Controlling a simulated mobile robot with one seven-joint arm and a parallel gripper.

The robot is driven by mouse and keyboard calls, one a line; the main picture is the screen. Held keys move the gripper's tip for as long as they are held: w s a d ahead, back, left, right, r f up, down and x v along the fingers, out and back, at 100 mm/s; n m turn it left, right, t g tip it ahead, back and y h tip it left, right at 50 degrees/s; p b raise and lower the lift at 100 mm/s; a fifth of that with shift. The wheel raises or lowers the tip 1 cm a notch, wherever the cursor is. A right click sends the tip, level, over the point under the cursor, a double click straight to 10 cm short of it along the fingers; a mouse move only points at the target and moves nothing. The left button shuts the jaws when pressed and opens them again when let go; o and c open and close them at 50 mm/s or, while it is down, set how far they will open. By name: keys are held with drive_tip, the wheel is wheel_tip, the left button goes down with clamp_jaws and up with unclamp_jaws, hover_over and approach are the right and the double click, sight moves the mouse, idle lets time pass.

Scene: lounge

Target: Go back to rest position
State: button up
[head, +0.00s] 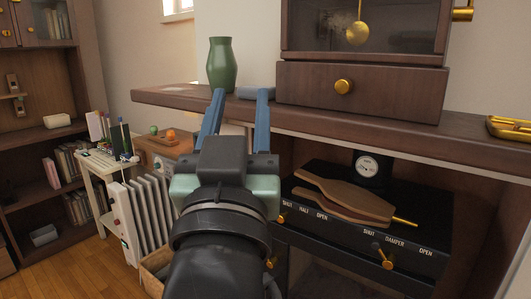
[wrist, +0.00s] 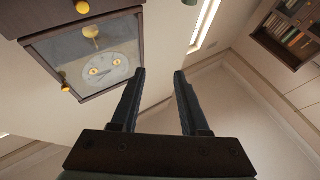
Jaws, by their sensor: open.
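My gripper (head: 237,108) is in the middle of the head view, its two blue fingers apart with nothing between them. The fingertips show in front of the edge of the dark wooden shelf (head: 165,98). In the wrist view my gripper (wrist: 159,73) has both dark fingers spread and empty. That view looks toward a clock (wrist: 90,62), the wall and a tall narrow window.
A green vase (head: 222,64) stands on the shelf just behind the fingers, with a grey-blue object beside it. A clock cabinet with a drawer (head: 362,92) is right of it. Below are wooden paddles (head: 345,198) on a black unit. A white radiator (head: 150,212) stands left.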

drive_tip(key=s+d+r+t, duration=0.3)
drive_tip(key=s+r+t, duration=0.1)
drive_tip(key=s+r, duration=0.6)
wheel_tip(320, 180, up, 27)
drive_tip(key=p, duration=2.8)
drive_tip(key=shift+a+p, duration=0.15)
drive_tip(key=shift+p, duration=0.15)
drive_tip(key=shift+f, duration=0.1)
